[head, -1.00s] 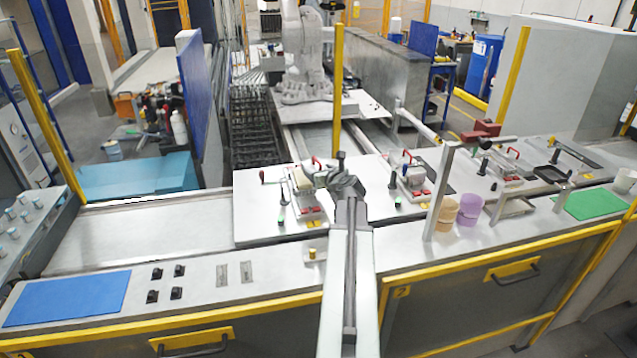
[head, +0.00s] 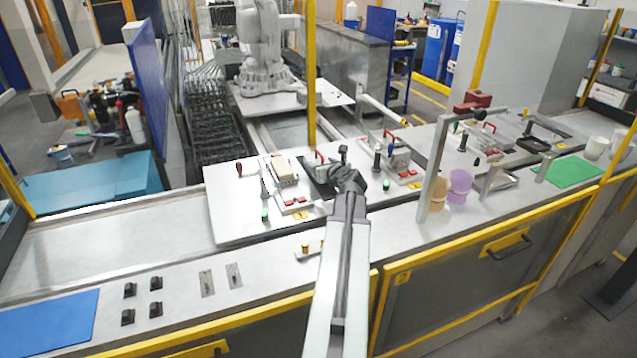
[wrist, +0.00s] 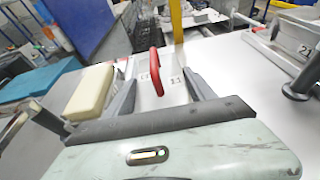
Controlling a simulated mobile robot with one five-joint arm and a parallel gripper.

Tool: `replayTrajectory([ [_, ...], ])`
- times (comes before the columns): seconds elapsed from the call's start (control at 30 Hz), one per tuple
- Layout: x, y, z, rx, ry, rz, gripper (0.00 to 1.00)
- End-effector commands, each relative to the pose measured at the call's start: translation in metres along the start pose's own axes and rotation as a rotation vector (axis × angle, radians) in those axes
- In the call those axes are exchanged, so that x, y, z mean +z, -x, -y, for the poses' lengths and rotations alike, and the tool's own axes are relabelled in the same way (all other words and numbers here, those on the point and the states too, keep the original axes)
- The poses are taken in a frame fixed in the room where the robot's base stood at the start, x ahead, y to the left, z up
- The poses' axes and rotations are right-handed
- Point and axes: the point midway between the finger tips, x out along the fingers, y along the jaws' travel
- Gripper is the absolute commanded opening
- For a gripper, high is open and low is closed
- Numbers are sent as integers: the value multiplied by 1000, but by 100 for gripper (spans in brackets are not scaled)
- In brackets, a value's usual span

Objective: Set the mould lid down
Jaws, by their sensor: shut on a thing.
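The mould lid shows mainly by its upright red handle (head: 319,157), which stands at my gripper. In the wrist view the red handle (wrist: 156,72) rises between my two fingers, over a pale surface marked 11. My gripper (head: 342,165) is shut on the lid, over or beside a dark rectangular pad (head: 316,190) on the white table. The lid's underside is hidden, so I cannot tell if it touches the pad. The open mould (head: 293,203) with a cream block (head: 283,168) in it is just left of the lid; the block also shows in the wrist view (wrist: 90,92).
A second mould (head: 398,160) with a red handle stands to the right. A grey post frame (head: 436,165) and orange and purple cups (head: 459,186) are further right. A yellow post (head: 311,75) rises behind. A screwdriver (head: 239,169) lies left of the mould.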

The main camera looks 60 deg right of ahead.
Motion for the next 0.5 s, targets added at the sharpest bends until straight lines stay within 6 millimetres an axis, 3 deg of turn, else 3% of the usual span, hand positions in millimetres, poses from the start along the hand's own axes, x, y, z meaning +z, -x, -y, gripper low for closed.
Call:
replayTrajectory([
  [0.07,-1,-1,-1,1,0,1,4],
  [0.3,-37,-12,-2,3,0,1,4],
  [0.5,-32,-11,-3,3,1,1,4],
])
